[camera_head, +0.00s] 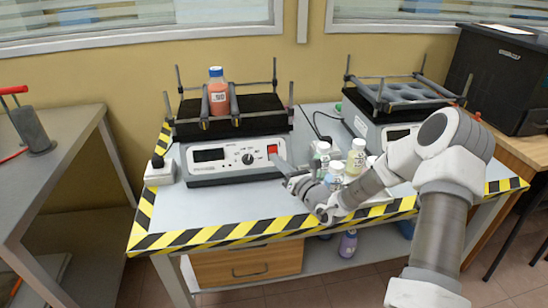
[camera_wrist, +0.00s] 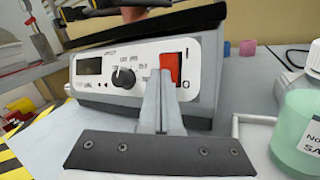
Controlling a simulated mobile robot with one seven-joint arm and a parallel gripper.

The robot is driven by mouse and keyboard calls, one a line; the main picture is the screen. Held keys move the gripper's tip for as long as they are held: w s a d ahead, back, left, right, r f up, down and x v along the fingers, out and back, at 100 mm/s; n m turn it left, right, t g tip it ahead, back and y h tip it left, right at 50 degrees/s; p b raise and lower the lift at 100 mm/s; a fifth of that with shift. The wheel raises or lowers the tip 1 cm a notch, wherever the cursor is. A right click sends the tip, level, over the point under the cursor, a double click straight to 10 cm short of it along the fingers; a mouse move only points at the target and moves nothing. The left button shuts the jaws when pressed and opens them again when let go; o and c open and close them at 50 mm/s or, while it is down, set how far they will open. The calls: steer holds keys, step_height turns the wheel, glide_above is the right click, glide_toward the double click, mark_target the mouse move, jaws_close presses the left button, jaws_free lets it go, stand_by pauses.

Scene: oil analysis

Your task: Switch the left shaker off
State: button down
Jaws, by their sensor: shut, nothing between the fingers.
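The left shaker (camera_head: 236,162) stands on the bench with a white front panel, a dark display and a knob. A bottle with orange-red liquid (camera_head: 218,95) stands upright between bars on its black platform. The red rocker switch (camera_head: 272,149) is at the panel's right end. In the wrist view the switch (camera_wrist: 171,68) lies between an I mark above and an O mark below; its position cannot be told. My gripper (camera_wrist: 160,78) is shut and empty, its tips in front of the switch's lower left part, covering some of it. Contact cannot be told.
Several small bottles (camera_head: 357,155) stand right of my gripper; one with green liquid (camera_wrist: 300,125) is close in the wrist view. The right shaker (camera_head: 360,124) stands behind my arm. A white socket box (camera_head: 160,176) is at left. The bench front (camera_head: 220,220) is clear.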

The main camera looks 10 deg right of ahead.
steer(key=shift+s+r+p, duration=0.45)
steer(key=shift+s+p, duration=0.1)
steer(key=shift+p, duration=0.15)
steer(key=s+r+p, duration=0.2)
steer(key=s+p, duration=0.1)
steer(key=s, duration=0.1)
steer(key=shift+s+r+p, duration=0.1)
steer(key=shift+r+p, duration=0.25)
steer(key=shift+r, duration=0.05)
